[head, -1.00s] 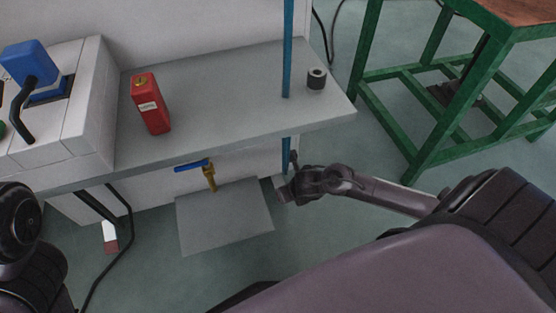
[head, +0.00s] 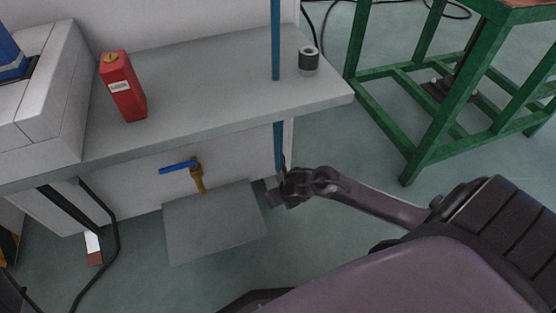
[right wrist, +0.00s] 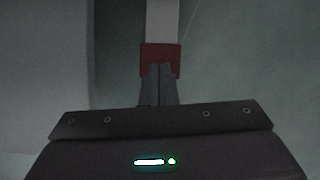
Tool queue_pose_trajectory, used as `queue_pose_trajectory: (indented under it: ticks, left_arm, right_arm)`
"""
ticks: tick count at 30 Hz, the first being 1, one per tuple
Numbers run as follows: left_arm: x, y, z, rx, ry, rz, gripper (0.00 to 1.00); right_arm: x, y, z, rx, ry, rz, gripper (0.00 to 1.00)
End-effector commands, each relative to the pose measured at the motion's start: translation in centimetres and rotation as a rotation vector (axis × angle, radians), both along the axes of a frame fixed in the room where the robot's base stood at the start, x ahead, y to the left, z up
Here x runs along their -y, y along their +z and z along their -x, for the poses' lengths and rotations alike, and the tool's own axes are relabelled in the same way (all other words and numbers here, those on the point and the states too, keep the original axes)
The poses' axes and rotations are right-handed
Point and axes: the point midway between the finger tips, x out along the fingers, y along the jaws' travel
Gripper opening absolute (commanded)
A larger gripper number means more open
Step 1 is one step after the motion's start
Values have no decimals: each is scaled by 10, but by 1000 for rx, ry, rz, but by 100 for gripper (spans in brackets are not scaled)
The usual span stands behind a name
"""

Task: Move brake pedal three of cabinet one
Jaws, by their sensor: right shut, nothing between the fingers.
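In the right wrist view a brake pedal with a red pad (right wrist: 160,58) and a white bar lies straight ahead of my right gripper (right wrist: 161,70). The gripper's two fingers are shut together with nothing between them, and their tips overlap the pad in the picture. I cannot tell whether they touch it. In the head view my right gripper (head: 274,194) is low under the shelf's right end, beside the blue pole; the pedal there is mostly hidden. Another red-and-white pedal (head: 93,248) shows below the shelf at the left. My left gripper is not in view.
The grey shelf (head: 215,85) carries a red can (head: 122,90) and a small grey cylinder (head: 308,62). Below it are a blue-handled valve (head: 180,167), a grey plate (head: 215,222) and a black cable (head: 113,220). A green frame table (head: 430,150) stands at right.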

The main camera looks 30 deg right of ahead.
Motion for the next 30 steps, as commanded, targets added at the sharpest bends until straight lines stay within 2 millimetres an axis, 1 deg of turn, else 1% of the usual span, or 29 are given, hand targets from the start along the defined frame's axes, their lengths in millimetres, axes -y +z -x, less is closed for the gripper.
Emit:
queue_pose_trajectory:
  ticks: [1, 3, 12, 17, 20, 27, 30]
  left_arm:
    - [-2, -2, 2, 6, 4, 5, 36]
    - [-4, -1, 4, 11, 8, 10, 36]
    - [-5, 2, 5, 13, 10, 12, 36]
    - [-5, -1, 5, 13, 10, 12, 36]
    - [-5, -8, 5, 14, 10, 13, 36]
    - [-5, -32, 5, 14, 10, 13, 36]
    - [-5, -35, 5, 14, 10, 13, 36]
  right_arm:
    - [0, -6, -2, 0, -1, 0, 0]
    - [0, -7, -3, 0, -1, 0, 0]
    - [1, -6, -3, 0, 0, 1, 0]
    - [0, -9, -3, 0, 0, 0, 0]
    - [1, -18, -3, 0, 1, 0, 0]
    - [1, -47, -3, -1, 2, 2, 0]
    - [1, -53, -3, -1, 0, 1, 0]
